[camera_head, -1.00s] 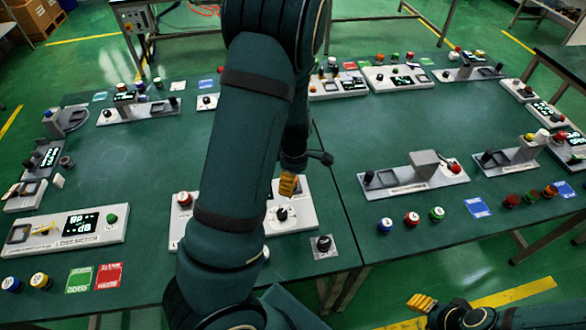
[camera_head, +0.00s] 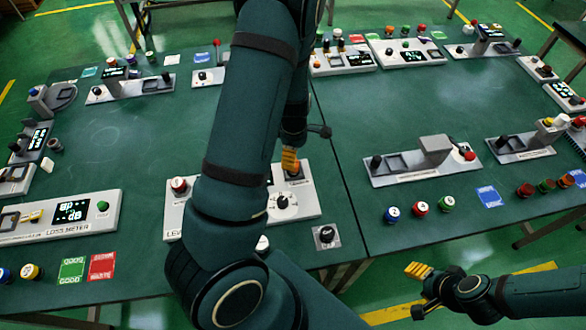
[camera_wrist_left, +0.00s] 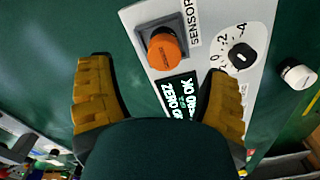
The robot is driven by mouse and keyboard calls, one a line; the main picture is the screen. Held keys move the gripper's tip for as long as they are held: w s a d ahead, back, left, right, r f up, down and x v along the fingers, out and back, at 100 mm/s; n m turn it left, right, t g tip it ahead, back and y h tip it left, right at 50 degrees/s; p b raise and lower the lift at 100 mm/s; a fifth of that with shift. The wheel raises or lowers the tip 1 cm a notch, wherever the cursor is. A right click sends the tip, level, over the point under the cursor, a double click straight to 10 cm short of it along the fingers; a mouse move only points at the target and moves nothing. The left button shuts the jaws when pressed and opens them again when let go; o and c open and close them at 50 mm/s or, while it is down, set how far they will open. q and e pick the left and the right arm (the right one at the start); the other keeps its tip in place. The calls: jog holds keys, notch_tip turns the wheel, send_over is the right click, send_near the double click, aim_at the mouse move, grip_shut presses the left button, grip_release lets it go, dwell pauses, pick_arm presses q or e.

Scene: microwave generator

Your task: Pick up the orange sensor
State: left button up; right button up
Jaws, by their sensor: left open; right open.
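The orange sensor (camera_wrist_left: 163,50), a short orange cylinder in a grey square socket on a white panel marked SENSOR, stands just ahead of my left fingertips in the left wrist view. In the head view a little of the orange sensor (camera_head: 298,172) shows beside my left gripper (camera_head: 289,159). My left gripper is open; its two yellow fingers (camera_wrist_left: 156,70) are spread to either side of the sensor's line, with nothing between them. My right gripper (camera_head: 418,270) is open and empty, off the table's front edge.
The white panel (camera_head: 308,207) also has a dial (camera_wrist_left: 240,55) and a small display (camera_wrist_left: 178,92) near the sensor. A knob on a plate (camera_head: 325,236) lies at the front edge. A grey device (camera_head: 420,160) stands to the right.

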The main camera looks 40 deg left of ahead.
pick_arm(q)
jog(key=shift+s+d+f+b, duration=0.15)
jog(key=shift+f+b, duration=0.15)
jog(key=shift+f, duration=1.25)
jog(key=shift+s+a+f+b, duration=0.1)
jog(key=shift+f+b, duration=0.15)
jog(key=shift+f, duration=1.25)
jog(key=shift+r, duration=0.1)
grip_shut()
